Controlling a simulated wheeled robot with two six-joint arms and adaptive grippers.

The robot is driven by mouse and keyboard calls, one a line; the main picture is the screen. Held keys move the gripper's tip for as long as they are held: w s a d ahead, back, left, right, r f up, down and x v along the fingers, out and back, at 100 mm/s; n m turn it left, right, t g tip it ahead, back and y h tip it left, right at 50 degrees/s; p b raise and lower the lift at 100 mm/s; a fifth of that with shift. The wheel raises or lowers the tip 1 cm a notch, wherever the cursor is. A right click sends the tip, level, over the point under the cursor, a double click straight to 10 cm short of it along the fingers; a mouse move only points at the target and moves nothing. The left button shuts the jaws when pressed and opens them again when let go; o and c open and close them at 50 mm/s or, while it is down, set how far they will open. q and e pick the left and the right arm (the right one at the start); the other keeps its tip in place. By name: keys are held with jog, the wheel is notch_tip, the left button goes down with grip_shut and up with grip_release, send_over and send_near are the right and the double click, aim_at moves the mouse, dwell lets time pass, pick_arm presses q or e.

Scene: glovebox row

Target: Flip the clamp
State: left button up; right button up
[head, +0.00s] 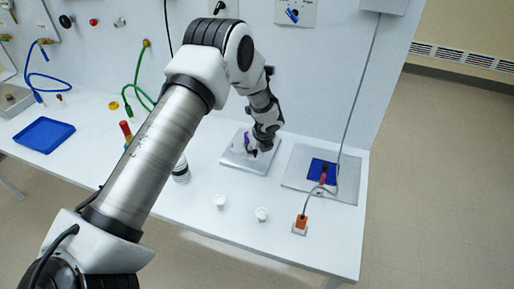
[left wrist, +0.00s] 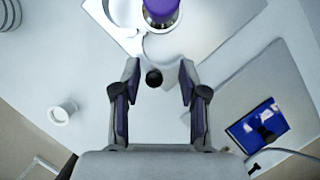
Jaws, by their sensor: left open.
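The clamp appears to be the fixture on a light grey plate (head: 233,160), with a purple part (head: 247,137) beside my gripper in the head view. In the left wrist view the purple part (left wrist: 161,10) is at the top, in a whitish ring-like piece, and a round black knob (left wrist: 153,78) lies between the fingertips. My left gripper (left wrist: 158,72) is open, with one finger on each side of the knob; contact is not visible. In the head view my left gripper (head: 262,148) hides much of the clamp. My right gripper is not in view.
Two small white cups (head: 262,214) (head: 220,201) stand in front. A blue tray (head: 44,135) is far left. A wall panel (head: 295,12) rises behind.

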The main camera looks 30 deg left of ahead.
pick_arm(q)
jog(key=shift+s+d+r, duration=0.1)
jog(key=shift+r, duration=0.05)
jog(key=shift+s+d+r, duration=0.1)
jog(key=shift+s+r, duration=0.3)
jog(key=shift+s, duration=0.1)
grip_shut()
jog(key=shift+w+f, duration=0.1)
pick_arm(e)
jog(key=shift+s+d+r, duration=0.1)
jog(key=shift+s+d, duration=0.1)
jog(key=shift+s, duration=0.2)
